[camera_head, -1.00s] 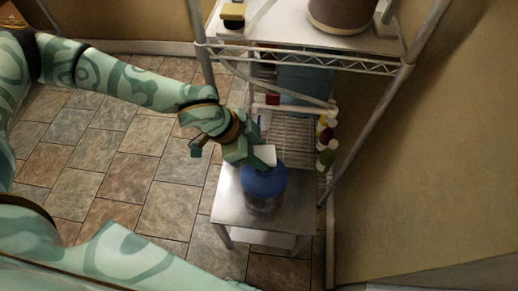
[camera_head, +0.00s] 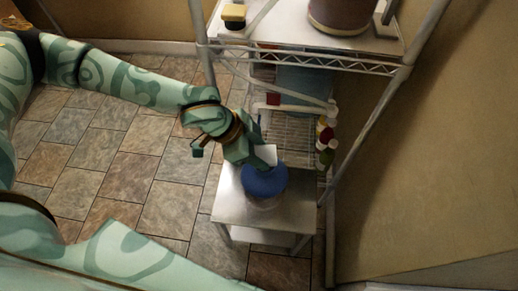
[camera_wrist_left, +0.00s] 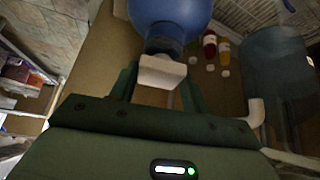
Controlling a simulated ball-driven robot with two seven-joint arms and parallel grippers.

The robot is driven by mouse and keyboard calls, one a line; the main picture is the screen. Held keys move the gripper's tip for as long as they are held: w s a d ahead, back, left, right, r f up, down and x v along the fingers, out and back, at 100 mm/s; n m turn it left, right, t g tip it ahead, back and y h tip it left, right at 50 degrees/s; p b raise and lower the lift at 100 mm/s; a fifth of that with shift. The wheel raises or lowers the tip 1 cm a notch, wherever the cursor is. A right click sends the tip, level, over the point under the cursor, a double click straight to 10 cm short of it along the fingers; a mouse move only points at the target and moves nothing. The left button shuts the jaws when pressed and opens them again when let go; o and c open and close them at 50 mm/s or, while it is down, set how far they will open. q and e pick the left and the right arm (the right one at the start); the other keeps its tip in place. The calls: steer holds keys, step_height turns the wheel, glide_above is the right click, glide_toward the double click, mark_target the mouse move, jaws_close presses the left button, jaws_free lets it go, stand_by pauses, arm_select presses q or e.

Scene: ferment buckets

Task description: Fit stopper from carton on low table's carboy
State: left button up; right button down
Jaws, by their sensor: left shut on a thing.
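The blue carboy (camera_head: 265,182) stands on the low metal table (camera_head: 297,213) in the head view. In the left wrist view the carboy (camera_wrist_left: 172,14) shows with its darker neck towards my gripper. My left gripper (camera_wrist_left: 162,88) is shut on a pale block-like stopper (camera_wrist_left: 162,71), at the carboy's neck. The stopper also shows as a white patch in the head view (camera_head: 266,154), against the carboy's top edge. I cannot tell whether it is seated in the mouth or just touches it. My right gripper is out of view, and I cannot make out the carton.
A wire rack stands behind the low table, with a metal upper shelf (camera_head: 292,33) holding a brown pot (camera_head: 341,14) and a yellow-and-black item (camera_head: 234,15). Several bottles (camera_head: 326,140) stand at the rack's right side. The tiled floor (camera_head: 110,155) on the left is clear.

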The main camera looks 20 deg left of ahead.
arm_select(q)
steer(key=shift+f, duration=0.5)
steer(key=shift+f, duration=0.2)
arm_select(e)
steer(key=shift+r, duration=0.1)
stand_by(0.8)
arm_select(q)
steer(key=shift+f+p, duration=0.15)
steer(key=shift+p, duration=0.45)
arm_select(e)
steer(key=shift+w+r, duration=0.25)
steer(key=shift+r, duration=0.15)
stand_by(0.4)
arm_select(q)
steer(key=o, duration=1.6)
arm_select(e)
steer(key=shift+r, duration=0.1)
arm_select(q)
steer(key=shift+r+p, duration=2.8)
steer(key=shift+r, duration=0.7)
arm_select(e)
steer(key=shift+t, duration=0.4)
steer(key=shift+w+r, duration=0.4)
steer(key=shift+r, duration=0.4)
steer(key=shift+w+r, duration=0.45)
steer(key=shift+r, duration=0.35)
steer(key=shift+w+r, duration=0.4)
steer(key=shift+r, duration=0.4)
